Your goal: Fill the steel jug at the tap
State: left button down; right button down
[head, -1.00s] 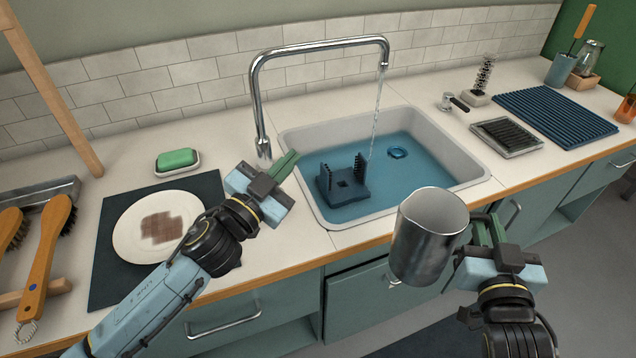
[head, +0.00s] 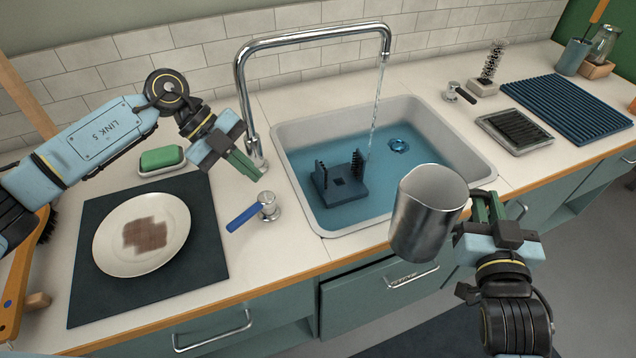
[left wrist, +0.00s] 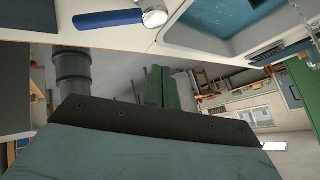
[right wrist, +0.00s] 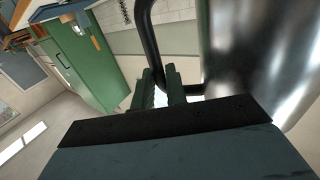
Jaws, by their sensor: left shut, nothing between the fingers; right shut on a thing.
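The steel jug (head: 430,215) is upright, mouth up, in front of the sink's front edge. My right gripper (head: 486,203) is shut on its handle; the handle also shows in the right wrist view (right wrist: 146,40). The jug's inside bottom is hidden. The chrome tap (head: 310,40) arches over the sink, and a thin stream of water (head: 376,110) falls from its spout into the basin, behind and left of the jug. A blue-handled lever (head: 243,217) stands left of the sink. My left gripper (head: 252,172) is shut and empty, above and behind it near the tap's base.
A plate (head: 115,262) on a dark mat and a green soap (head: 161,157) lie left. A dark-handled valve (head: 455,92) and a ribbed mat (head: 565,110) are right.

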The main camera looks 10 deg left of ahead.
aim_at(250, 213)
pick_arm(q)
jog(key=a+n+g+y, duration=0.15)
jog(key=a+y, duration=0.35)
jog(key=a, duration=0.6)
jog(key=shift+n, duration=0.25)
jog(key=x, duration=0.3)
jog(key=b+x, duration=0.1)
jog(key=x, duration=0.5)
jog(key=shift+w+d, duration=0.25)
jog(key=shift+w, duration=0.1)
jog(key=d, duration=0.1)
jog(key=s+d, duration=0.1)
jog(key=shift+s+d+r, duration=0.1)
jog(key=shift+s+d, duration=0.2)
jog(key=shift+d, duration=0.05)
jog(key=shift+s+d, duration=0.25)
jog(key=shift+d, duration=0.1)
